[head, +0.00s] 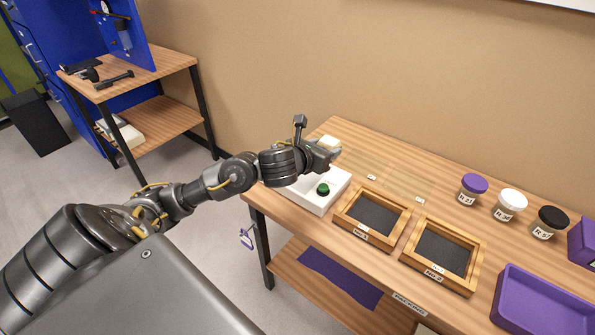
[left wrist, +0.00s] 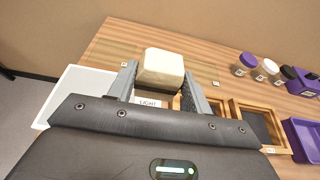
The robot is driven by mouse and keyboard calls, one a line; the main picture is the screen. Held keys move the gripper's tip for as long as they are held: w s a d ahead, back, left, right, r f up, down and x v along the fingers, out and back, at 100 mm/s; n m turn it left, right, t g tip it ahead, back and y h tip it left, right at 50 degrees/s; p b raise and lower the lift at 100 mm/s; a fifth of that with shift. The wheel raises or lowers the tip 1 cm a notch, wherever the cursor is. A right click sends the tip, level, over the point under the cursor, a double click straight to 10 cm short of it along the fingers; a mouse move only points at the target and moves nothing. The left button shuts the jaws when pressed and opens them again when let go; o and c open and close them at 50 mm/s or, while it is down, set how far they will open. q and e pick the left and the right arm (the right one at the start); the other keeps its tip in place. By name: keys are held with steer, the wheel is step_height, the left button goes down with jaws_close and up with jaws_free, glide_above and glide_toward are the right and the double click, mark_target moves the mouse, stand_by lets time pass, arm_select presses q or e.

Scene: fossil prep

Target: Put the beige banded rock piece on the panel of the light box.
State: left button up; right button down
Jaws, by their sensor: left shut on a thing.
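The beige rock piece (left wrist: 162,66) is held between the two fingers of my left gripper (left wrist: 160,84) in the left wrist view. In the head view a pale bit of the piece (head: 330,142) shows just past my left gripper (head: 326,154). The gripper is shut on it, above the table's left end. In the left wrist view the light box (left wrist: 72,84) shows at left. My right gripper is not in view.
Two wooden trays (head: 372,215) (head: 441,256) with dark inserts stand right of the light box. Lidded jars with purple (head: 473,185), white (head: 511,199) and black (head: 550,217) lids and a purple bin (head: 545,303) are further right. The table's back left is mostly clear.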

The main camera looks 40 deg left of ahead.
arm_select(q)
steer(key=w+a+f+p, duration=0.1)
steer(key=a+f, duration=0.2)
steer(key=a, duration=0.1)
steer(key=w+a+f+p, duration=0.1)
steer(key=w+a+f, duration=0.1)
steer(key=a, duration=0.2)
steer(key=w+a+f+p, duration=0.1)
steer(key=w+a+f, duration=0.1)
steer(key=a+f, duration=0.1)
steer(key=shift+a+f, duration=0.3)
steer(key=shift+a, duration=0.15)
steer(key=shift+w+a+f+p, duration=0.1)
steer(key=shift+a+f+p, duration=0.25)
steer(key=shift+a+f, duration=0.2)
step_height(320, 180, down, 2)
steer(key=shift+f+p, duration=0.2)
steer(key=shift+p, duration=0.45)
steer(key=shift+f, duration=0.45)
steer(key=shift+f, duration=0.1)
